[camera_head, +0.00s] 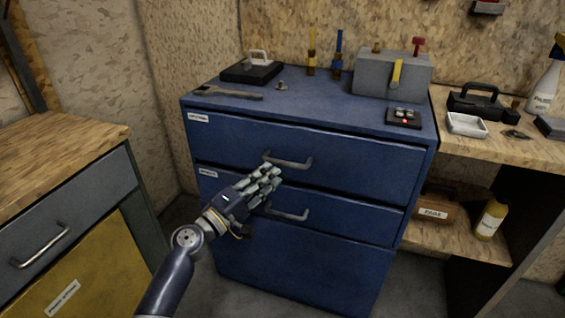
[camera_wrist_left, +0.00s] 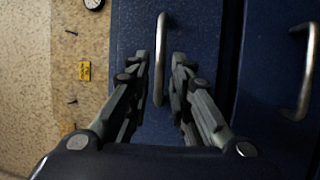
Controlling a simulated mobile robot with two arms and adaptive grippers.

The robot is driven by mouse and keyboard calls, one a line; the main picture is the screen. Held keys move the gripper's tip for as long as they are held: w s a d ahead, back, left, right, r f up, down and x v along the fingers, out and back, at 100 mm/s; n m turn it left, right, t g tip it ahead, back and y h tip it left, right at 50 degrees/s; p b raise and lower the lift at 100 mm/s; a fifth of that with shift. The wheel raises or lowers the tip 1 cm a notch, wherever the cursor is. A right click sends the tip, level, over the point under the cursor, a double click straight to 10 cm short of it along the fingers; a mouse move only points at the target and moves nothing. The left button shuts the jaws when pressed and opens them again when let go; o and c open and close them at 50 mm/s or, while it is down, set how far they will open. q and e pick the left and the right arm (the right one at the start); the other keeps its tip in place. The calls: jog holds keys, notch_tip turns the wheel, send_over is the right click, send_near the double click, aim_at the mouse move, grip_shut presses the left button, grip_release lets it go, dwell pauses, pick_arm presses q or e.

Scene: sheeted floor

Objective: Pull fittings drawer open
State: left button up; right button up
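A blue cabinet (camera_head: 320,262) has an upper drawer (camera_head: 350,165) and a lower drawer (camera_head: 350,213), each with a grey bar handle and a small white label. The label text is too small to read, so I cannot tell which is the fittings drawer. Both drawers look shut. My left gripper (camera_head: 268,180) is open in front of the drawers. In the left wrist view, the upper handle (camera_wrist_left: 161,40) shows between the open fingers (camera_wrist_left: 160,62); contact cannot be told. The lower handle (camera_head: 288,214) is partly hidden behind my gripper and also shows in the wrist view (camera_wrist_left: 309,75).
The cabinet top holds a wrench (camera_head: 228,93), a black box (camera_head: 251,72), a grey block (camera_head: 392,75) and a small dark device (camera_head: 403,118). A wooden-topped bench (camera_head: 50,160) stands left, a shelf bench (camera_head: 500,145) right. Floor shows between the left bench and the cabinet.

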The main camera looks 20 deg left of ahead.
aim_at(284, 163)
pick_arm(q)
jog(key=x, duration=0.6)
jog(key=shift+w+d, duration=0.1)
jog(key=shift+w, duration=0.15)
pick_arm(e)
notch_tip(284, 163, down, 2)
jog(key=shift+f, duration=0.15)
pick_arm(q)
grip_shut()
